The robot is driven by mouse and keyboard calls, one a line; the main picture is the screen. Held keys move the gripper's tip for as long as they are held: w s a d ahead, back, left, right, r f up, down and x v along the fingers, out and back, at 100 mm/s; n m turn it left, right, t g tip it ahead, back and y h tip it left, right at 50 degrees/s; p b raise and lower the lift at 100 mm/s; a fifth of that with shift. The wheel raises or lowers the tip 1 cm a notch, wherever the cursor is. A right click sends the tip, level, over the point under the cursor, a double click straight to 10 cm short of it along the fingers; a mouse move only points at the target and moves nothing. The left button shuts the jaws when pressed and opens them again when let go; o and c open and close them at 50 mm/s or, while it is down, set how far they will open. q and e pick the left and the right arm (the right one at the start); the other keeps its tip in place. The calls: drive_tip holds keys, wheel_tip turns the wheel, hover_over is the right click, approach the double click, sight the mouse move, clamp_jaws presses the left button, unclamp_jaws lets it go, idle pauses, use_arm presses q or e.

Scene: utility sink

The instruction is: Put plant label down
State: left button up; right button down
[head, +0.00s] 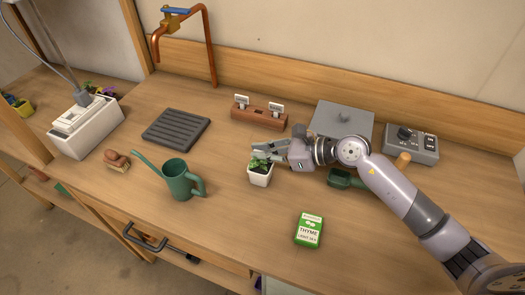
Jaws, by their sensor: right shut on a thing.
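My right gripper (264,149) comes in from the right, just above and behind a small white pot (260,179) with a leafy green plant (259,162). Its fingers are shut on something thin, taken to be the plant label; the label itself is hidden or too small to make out. A wooden block (259,117) behind the gripper holds two upright white labels (242,100) (276,109). My left gripper is not in view.
A green watering can (178,181) stands left of the pot, near a dark slatted tray (176,130). A green thyme seed packet (309,230) lies in front. A grey plate (343,120), a control box (411,144) and a green scoop (342,178) are to the right.

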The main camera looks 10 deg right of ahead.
drive_tip(key=shift+f, duration=0.15)
drive_tip(key=c, duration=1.8)
unclamp_jaws()
drive_tip(key=shift+r, duration=0.2)
drive_tip(key=shift+s+d, duration=0.15)
drive_tip(key=shift+d, duration=0.1)
drive_tip(key=shift+b+v, duration=1.6)
drive_tip(key=shift+v, duration=4.15)
